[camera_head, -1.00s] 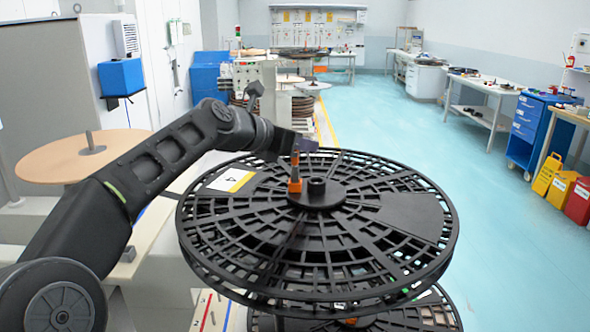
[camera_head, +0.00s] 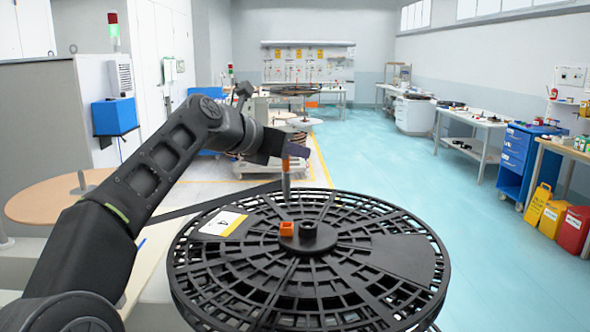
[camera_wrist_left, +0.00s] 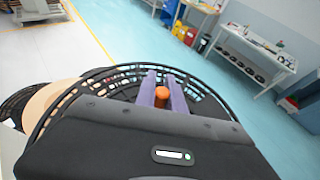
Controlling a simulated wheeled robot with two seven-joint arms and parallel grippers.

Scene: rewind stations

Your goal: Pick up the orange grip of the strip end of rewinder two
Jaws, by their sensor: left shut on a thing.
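My left gripper (camera_head: 293,154), with purple fingers, is shut on a grey pin with an orange top (camera_head: 286,178). It holds the pin upright above the big black reel (camera_head: 405,262). In the left wrist view the round orange top (camera_wrist_left: 162,95) sits between the two purple fingers (camera_wrist_left: 163,88). An orange block (camera_head: 287,229) with a dark opening stands beside the reel's black hub (camera_head: 318,236). A dark strip (camera_head: 205,204) runs from behind my left arm toward the reel's far side. I cannot make out an orange grip on it. My right gripper is not in view.
A tan disc (camera_head: 45,203) on a post stands at the left. A blue box (camera_head: 115,115) hangs on the grey cabinet behind. Blue drawers (camera_head: 520,155) and yellow and red bins (camera_head: 574,230) stand at the right. The blue floor between is clear.

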